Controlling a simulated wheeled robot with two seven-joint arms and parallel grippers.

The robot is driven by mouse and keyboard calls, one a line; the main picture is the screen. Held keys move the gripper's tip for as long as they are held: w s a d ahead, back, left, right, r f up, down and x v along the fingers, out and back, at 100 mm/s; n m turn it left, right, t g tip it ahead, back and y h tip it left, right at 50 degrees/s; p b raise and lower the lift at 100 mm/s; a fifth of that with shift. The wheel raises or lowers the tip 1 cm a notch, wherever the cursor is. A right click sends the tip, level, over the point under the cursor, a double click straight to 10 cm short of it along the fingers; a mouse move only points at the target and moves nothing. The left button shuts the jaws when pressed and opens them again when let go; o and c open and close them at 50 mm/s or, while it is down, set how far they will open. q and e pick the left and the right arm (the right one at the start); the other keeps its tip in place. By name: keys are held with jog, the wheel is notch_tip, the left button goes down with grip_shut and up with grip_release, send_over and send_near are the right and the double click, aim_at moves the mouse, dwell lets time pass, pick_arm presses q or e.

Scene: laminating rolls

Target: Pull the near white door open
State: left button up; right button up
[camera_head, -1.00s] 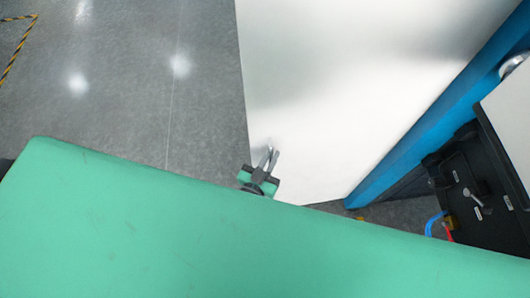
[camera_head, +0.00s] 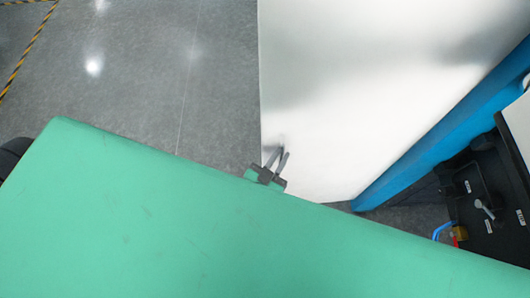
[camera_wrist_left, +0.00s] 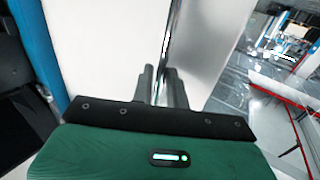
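The near white door (camera_head: 365,90) stands swung out from the blue frame (camera_head: 440,130), a large pale panel in the head view. It also shows in the left wrist view (camera_wrist_left: 105,50). My left gripper (camera_head: 277,155) is at the lower left of the door, close to its free edge. Its two fingers also show in the left wrist view (camera_wrist_left: 161,80), close together beside the door's edge. A narrow gap seems to lie between them. Whether they touch or pinch the door is unclear. My right gripper is not in view.
A dark machine panel (camera_head: 480,200) with a lever and coloured hoses is at the right, beyond the blue frame. The grey floor (camera_head: 160,90) left of the door is clear. Yellow-black tape (camera_head: 25,50) marks the floor at top left.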

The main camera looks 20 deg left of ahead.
pick_arm(q)
jog(key=s+a+b, duration=0.2)
jog(key=s+b, duration=0.2)
jog(key=s, duration=0.8)
jog(key=shift+a, duration=0.15)
jog(key=shift+s, duration=0.1)
jog(key=s+a+f+m+g, duration=0.1)
jog(key=s+f+g, duration=0.25)
jog(key=f, duration=1.25)
jog(key=s+a+f+g, duration=0.15)
jog(key=f+g, duration=0.35)
jog(key=f, duration=1.1)
jog(key=s+a+f+g+y, duration=0.1)
jog(key=s+a+f+g, duration=0.3)
jog(key=s+a+f, duration=0.2)
jog(key=s+a+f+g+y, duration=0.2)
jog(key=s+a+f+g, duration=0.2)
jog(key=s+a+f, duration=0.3)
notch_tip(320, 180, down, 6)
jog(key=s, duration=0.2)
jog(key=shift+s+n, duration=0.35)
jog(key=shift+n, duration=0.05)
jog(key=shift+r, duration=0.1)
